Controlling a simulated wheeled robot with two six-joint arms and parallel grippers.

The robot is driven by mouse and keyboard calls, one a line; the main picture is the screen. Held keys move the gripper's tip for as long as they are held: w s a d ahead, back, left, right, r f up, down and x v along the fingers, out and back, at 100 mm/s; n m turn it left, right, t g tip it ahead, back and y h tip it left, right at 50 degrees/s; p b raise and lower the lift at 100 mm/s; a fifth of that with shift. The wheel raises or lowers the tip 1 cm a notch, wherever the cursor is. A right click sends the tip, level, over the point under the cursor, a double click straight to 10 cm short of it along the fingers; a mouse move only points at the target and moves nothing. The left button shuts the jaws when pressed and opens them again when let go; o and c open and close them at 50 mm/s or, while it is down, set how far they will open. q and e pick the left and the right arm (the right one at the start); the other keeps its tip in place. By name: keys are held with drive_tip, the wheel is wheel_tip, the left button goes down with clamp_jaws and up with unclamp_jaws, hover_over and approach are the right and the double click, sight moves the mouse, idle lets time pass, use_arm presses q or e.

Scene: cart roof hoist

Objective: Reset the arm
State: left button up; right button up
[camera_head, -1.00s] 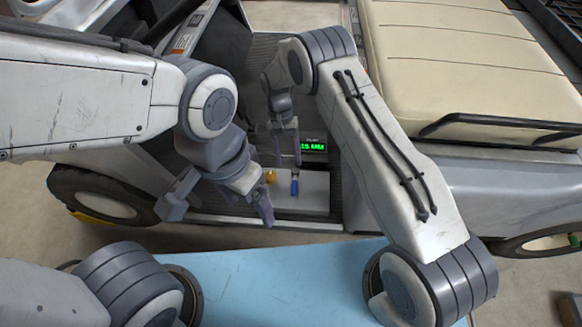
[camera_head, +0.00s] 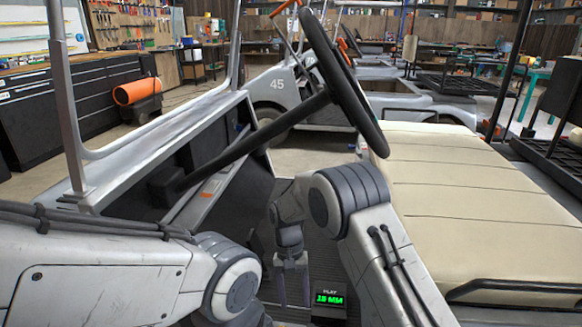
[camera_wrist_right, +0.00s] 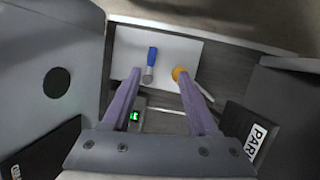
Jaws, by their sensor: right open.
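My right arm reaches down into the cart's footwell. Its gripper (camera_head: 294,298) hangs fingers down beside a small black display (camera_head: 329,299) with green digits. In the right wrist view the two purple fingers (camera_wrist_right: 159,74) are apart, with nothing held between them. Beyond the fingertips a blue-handled tool (camera_wrist_right: 151,63) and a round yellow-orange piece (camera_wrist_right: 179,73) lie on a white tray (camera_wrist_right: 130,38). The tray is out of the head view. My left arm comes in at the lower left; its gripper is below the picture edge.
The steering wheel (camera_head: 345,85) and its column (camera_head: 250,145) stand above and left of my right arm. The cream seat (camera_head: 455,200) is close on the right. A grey windshield post (camera_head: 65,100) rises at the left. Other carts and workbenches stand behind.

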drive_tip(key=s+a+r+n+t, duration=0.2)
drive_tip(key=s+r+n, duration=0.2)
drive_tip(key=s+r, duration=0.8)
drive_tip(key=s+d+r+n+t+y, duration=0.1)
drive_tip(key=s+d+r+n, duration=0.15)
drive_tip(key=s, duration=0.45)
drive_tip(key=s+d+r+n+t+y, duration=0.1)
drive_tip(key=s+d+r+n, duration=0.15)
drive_tip(key=s, duration=0.45)
wheel_tip(320, 180, up, 30)
drive_tip(key=m+p, duration=0.1)
drive_tip(key=p, duration=2.8)
drive_tip(key=shift+d, duration=0.3)
